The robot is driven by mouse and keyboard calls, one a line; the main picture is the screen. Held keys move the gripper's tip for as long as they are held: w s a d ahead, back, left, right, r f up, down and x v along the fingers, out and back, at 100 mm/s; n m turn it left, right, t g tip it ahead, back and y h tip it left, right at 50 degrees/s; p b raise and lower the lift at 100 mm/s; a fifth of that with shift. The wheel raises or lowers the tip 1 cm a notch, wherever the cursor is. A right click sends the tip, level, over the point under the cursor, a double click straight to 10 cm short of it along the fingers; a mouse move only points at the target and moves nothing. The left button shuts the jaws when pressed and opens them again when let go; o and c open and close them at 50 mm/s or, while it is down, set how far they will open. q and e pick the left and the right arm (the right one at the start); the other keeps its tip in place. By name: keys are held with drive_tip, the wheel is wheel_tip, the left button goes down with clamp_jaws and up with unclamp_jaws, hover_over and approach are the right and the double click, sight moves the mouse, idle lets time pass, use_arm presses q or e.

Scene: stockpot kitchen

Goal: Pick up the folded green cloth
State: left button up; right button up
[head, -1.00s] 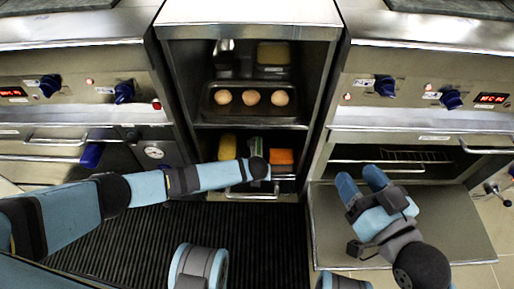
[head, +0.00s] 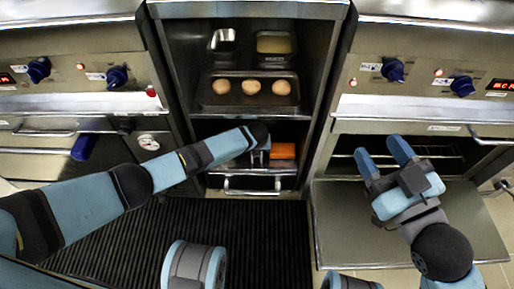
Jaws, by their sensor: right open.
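I cannot make out the folded green cloth now. The spot in the open drawer (head: 252,183) where something green showed earlier is covered by my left arm. My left gripper (head: 261,156) is at that drawer, mostly hidden behind its own wrist; its fingers are too small and covered to read. It is just left of an orange folded item (head: 284,151) in the drawer. My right gripper (head: 383,154) is open and empty, above the lowered oven door on the right.
Above the drawer, a dark tray (head: 249,102) holds three eggs on a shelf, with a metal container (head: 224,41) and a yellowish-filled one (head: 276,44) behind. The lowered oven door (head: 465,225) juts out at right. A black ribbed mat (head: 265,240) covers the floor.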

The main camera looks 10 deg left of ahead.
use_arm(q)
drive_tip(key=shift+r, duration=0.1)
drive_tip(key=shift+c, duration=0.4)
drive_tip(key=c, duration=1)
drive_tip(key=shift+r, duration=0.1)
